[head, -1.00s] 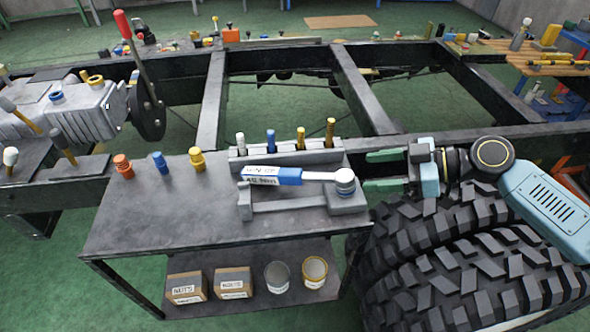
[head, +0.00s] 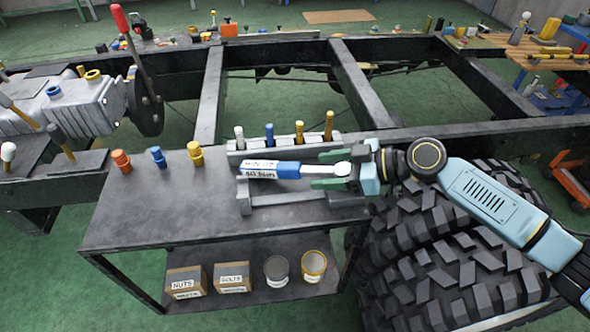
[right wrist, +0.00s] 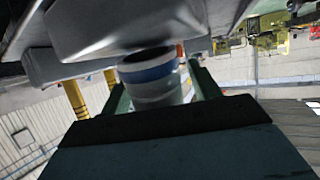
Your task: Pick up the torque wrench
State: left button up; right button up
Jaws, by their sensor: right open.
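The torque wrench (head: 286,171) lies across a grey cradle (head: 262,203) on the workbench top, with a blue and white labelled grip at the left and its silver head at the right. My right gripper (head: 335,168) is open, its green fingers on either side of the wrench's head end. In the right wrist view a round white part with a blue band (right wrist: 150,75) sits between the fingers (right wrist: 165,95); whether they touch it cannot be told. My left gripper is not in view.
Orange, blue and yellow fittings (head: 158,157) stand at the bench's left. Large tyres (head: 440,250) are right of the bench. The bench's front left is clear. Boxes and cans (head: 234,277) fill the lower shelf.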

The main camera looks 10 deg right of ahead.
grip_shut()
jog(key=shift+r, duration=0.1)
jog(key=shift+r, duration=0.15)
